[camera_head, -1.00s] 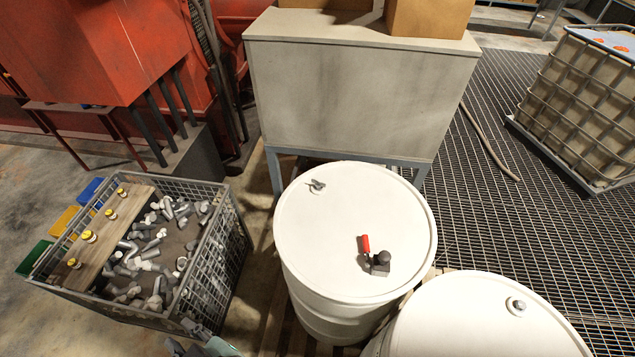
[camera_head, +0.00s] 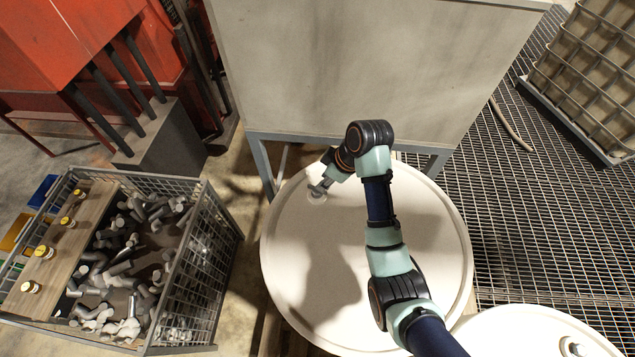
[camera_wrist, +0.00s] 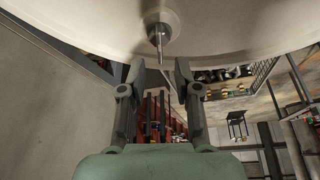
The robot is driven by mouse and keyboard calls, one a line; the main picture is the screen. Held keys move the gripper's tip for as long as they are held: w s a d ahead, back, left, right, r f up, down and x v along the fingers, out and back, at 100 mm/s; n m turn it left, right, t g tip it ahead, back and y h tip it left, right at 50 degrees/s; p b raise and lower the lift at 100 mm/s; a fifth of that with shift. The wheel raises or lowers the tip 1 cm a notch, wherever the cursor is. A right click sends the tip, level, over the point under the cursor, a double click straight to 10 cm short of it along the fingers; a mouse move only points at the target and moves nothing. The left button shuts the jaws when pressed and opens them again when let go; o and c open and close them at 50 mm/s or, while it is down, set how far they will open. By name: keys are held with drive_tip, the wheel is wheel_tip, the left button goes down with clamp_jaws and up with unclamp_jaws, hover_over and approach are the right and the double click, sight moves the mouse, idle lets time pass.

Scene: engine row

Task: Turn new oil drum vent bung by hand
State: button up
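The white oil drum (camera_head: 290,255) stands upright in the middle of the head view, its lid facing up. The grey vent bung (camera_head: 317,196) is at the lid's upper left. My gripper (camera_head: 326,184) is right at it, coming from the upper right. In the wrist view my gripper (camera_wrist: 159,70) is open, with a gap between its two fingers. The bung (camera_wrist: 159,30) shows there as a round base with a thin stem, its end in line with the gap. I cannot tell whether a finger touches it. My arm covers the lid's right part.
A second white drum (camera_head: 520,335) stands at the lower right. A wire crate (camera_head: 215,265) of grey fittings, with a wooden board (camera_head: 62,235) bearing yellow-capped pieces, is at the left. A large grey cabinet (camera_head: 370,70) stands close behind the drum. Grating floor lies to the right.

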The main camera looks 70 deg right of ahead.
sight(317, 191)
drive_tip(key=x, duration=0.5)
drive_tip(key=shift+f, duration=0.15)
clamp_jaws()
